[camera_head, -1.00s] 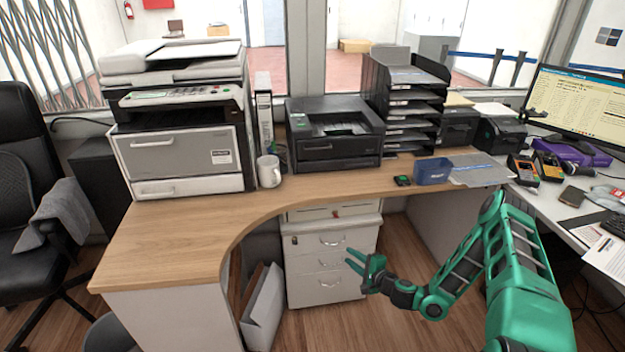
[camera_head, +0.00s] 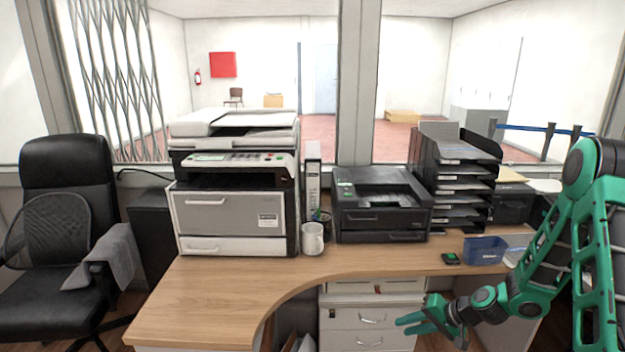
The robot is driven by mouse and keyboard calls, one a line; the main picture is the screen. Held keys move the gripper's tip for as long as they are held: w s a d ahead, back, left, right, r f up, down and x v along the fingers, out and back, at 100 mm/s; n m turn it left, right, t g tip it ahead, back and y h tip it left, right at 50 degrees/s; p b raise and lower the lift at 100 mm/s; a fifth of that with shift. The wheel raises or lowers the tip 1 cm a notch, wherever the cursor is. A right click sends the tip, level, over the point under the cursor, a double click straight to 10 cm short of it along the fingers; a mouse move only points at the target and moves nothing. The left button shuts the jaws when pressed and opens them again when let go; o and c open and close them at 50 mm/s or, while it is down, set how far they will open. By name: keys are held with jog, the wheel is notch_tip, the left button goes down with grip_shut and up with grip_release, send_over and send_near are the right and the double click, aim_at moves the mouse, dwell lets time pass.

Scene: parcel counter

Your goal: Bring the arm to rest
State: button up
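My gripper (camera_head: 412,322) is at the end of my green arm, low in the picture and to the right of centre. It hangs in front of the desk's curved edge, before the white drawer unit (camera_head: 372,318). The fingers are seen from the side and overlap, so their gap is unclear. I see nothing held in them. My arm is bent and comes in from the right edge of the picture.
The wooden desk (camera_head: 200,305) carries a large printer (camera_head: 235,215), a white mug (camera_head: 312,238), a small black printer (camera_head: 385,218), a black paper rack (camera_head: 455,180) and a blue bin (camera_head: 485,250). A black chair (camera_head: 65,175) stands left. The desk's left part is clear.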

jog(key=s+d+r+g+h, duration=0.2)
jog(key=s+d+r, duration=0.2)
jog(key=s+r, duration=0.45)
jog(key=s+d+r+g+h, duration=0.1)
jog(key=s+d+r+h, duration=0.25)
jog(key=s+r, duration=0.45)
jog(key=s+d+r+g+h, duration=0.2)
jog(key=s+d+r, duration=0.3)
jog(key=s+r, duration=0.3)
jog(key=s+r+m, duration=0.1)
jog(key=s+r, duration=0.2)
jog(key=s, duration=1)
jog(key=shift+r, duration=0.15)
jog(key=shift+y, duration=0.25)
jog(key=shift+w+f+g, duration=0.25)
jog(key=shift+w+g, duration=0.05)
jog(key=shift+w, duration=0.3)
jog(key=shift+c, duration=0.3)
jog(key=shift+d, duration=0.15)
